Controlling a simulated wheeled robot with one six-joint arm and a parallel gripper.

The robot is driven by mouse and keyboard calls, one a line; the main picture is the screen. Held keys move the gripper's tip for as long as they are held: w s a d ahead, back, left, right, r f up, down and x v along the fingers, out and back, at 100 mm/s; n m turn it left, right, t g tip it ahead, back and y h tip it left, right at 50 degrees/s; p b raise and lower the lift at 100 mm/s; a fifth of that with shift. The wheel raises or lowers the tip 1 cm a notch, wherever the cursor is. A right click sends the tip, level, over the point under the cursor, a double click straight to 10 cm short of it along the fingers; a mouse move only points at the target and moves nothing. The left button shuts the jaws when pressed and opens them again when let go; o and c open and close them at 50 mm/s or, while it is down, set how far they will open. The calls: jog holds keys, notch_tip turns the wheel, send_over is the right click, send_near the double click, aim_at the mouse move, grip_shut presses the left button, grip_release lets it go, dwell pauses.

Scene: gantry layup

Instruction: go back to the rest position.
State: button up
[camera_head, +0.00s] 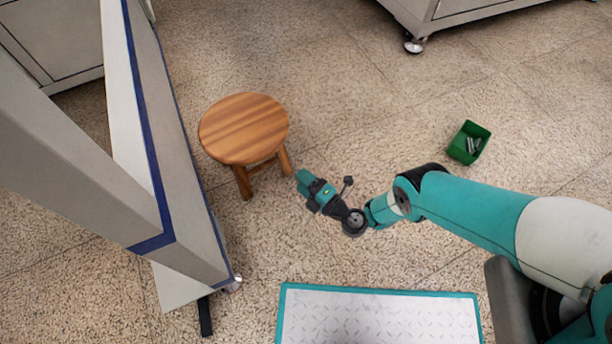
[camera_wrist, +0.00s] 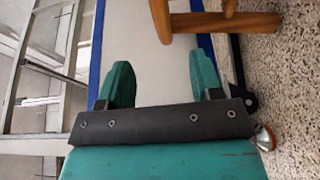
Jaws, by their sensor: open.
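My gripper (camera_head: 301,179) is in the middle of the head view, at the end of my teal arm. It hangs in front of and to the right of the round wooden stool (camera_head: 243,128), apart from any held thing. In the wrist view, the two teal fingers of my gripper (camera_wrist: 160,82) stand wide apart with nothing between them. Part of the wooden stool (camera_wrist: 220,22) shows beyond them at the top.
A large pale gantry frame with blue edging (camera_head: 148,110) fills the left. A green bin (camera_head: 468,142) with metal parts stands on the floor at right. A wheeled cabinet (camera_head: 470,8) is at the top. Speckled floor (camera_head: 370,110) lies clear between stool and bin.

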jog(key=shift+s+d, duration=0.15)
jog(key=shift+d, duration=0.05)
dwell(0.5)
